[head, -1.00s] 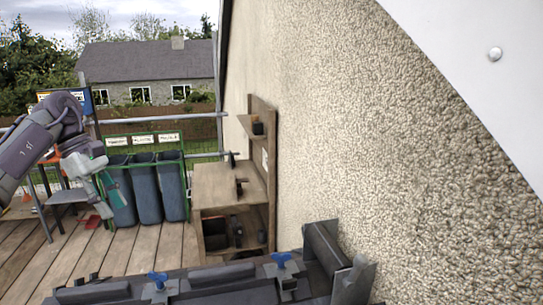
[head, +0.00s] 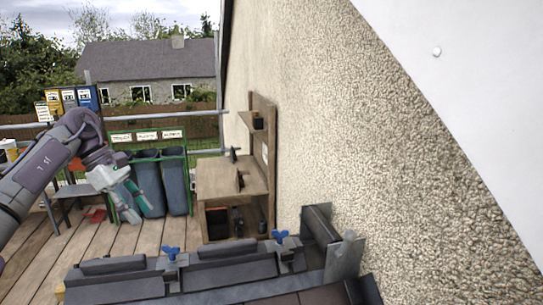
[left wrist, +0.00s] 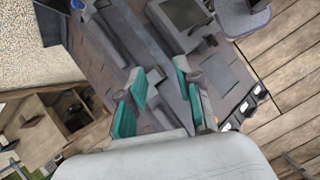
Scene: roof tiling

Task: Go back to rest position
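My left gripper (head: 133,203) hangs at the left of the head view, in front of the bins, with its teal-padded fingers pointing down. In the left wrist view the two teal-padded fingers (left wrist: 160,98) stand apart with nothing between them. My left arm comes in from the left edge, bent at the elbow. My right gripper shows in neither view.
A dark roof-like structure with blue clamps (head: 171,252) fills the bottom. A wooden shelf unit (head: 230,178) stands against the pebbled wall (head: 340,130). Dark bins (head: 174,185) stand behind the gripper.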

